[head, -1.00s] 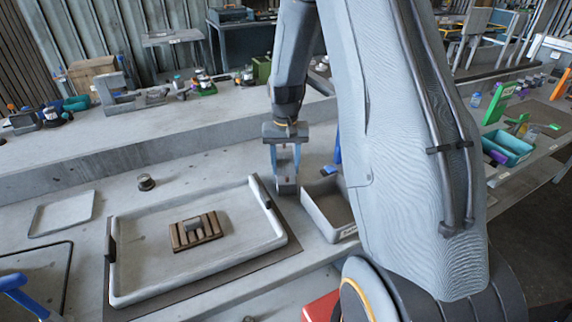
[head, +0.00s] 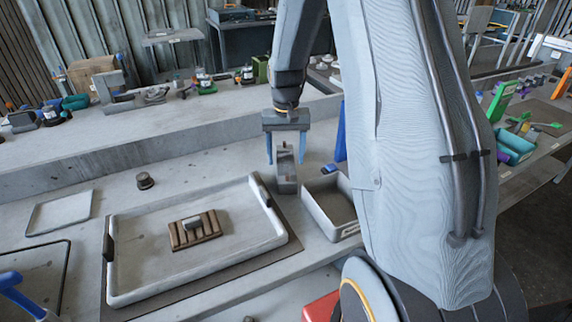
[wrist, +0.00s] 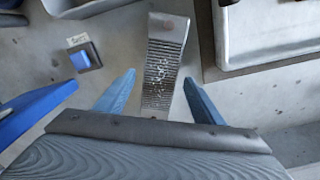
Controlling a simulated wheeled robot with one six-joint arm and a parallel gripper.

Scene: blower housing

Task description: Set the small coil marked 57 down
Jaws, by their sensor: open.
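A grey, ribbed metal piece, which I take to be the small coil (head: 286,182), stands on the bench between the large tray and the small bin. It also shows in the wrist view (wrist: 166,45), with speckled pale marks on its ribs; I cannot read a 57. My gripper (head: 286,162) is open, its two blue fingers on either side of the coil's upper part. In the wrist view the fingertips (wrist: 160,78) are spread, with a gap on each side of the coil. The coil appears to rest on the bench, free of the fingers.
A large pale tray (head: 130,285) at left holds a brown slatted block (head: 194,230). A grey open bin (head: 318,218) stands close at right. A small dark round part (head: 145,181) sits behind the tray. A blue square piece (wrist: 84,57) lies near a label.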

